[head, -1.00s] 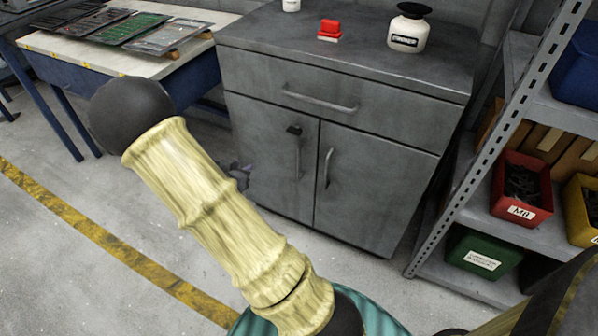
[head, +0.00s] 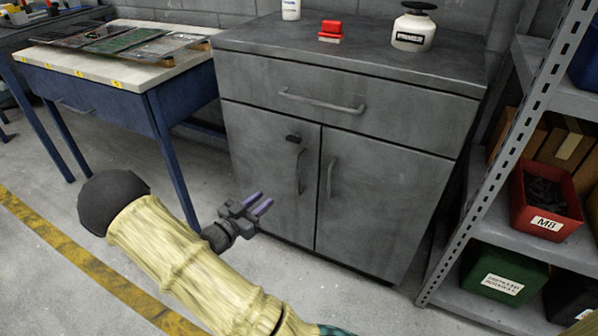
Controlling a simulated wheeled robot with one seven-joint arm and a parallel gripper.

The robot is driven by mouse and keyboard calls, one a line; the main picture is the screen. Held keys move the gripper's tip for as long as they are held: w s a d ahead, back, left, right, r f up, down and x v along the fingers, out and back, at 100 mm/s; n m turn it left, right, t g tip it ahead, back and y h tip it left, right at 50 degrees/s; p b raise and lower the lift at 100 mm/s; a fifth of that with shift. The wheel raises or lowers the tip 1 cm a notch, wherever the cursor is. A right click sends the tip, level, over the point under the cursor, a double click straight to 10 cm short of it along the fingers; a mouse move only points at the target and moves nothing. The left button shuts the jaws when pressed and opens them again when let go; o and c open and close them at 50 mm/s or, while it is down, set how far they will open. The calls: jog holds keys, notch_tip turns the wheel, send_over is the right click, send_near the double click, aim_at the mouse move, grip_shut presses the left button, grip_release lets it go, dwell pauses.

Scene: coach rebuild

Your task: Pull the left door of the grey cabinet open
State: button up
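The grey cabinet (head: 345,66) stands in the middle of the head view, with one wide drawer above two doors. Its left door (head: 258,165) looks closed and carries a vertical handle (head: 299,172) near its right edge, with a small dark lock above it. The right door (head: 375,200) is also closed, with its own handle (head: 330,178). My gripper (head: 265,201) is in front of the lower part of the left door, left of and below its handle. Its two purple fingers are apart with nothing between them. I cannot tell how far it is from the door.
A blue workbench (head: 110,85) with boards on it stands at the left. A metal shelf (head: 495,165) with a red bin (head: 540,205) and a green bin (head: 500,272) stands close at the right. The floor before the cabinet is bare, apart from my arm.

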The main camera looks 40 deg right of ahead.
jog(key=w+d+b, duration=0.1)
jog(key=d+b, duration=0.1)
jog(key=d, duration=0.3)
jog(key=w+d+b, duration=0.1)
jog(key=d+b, duration=0.1)
jog(key=d, duration=0.4)
jog(key=w+d+b, duration=0.1)
jog(key=d+b, duration=0.1)
jog(key=d, duration=0.4)
jog(key=shift+w, duration=0.15)
grip_shut()
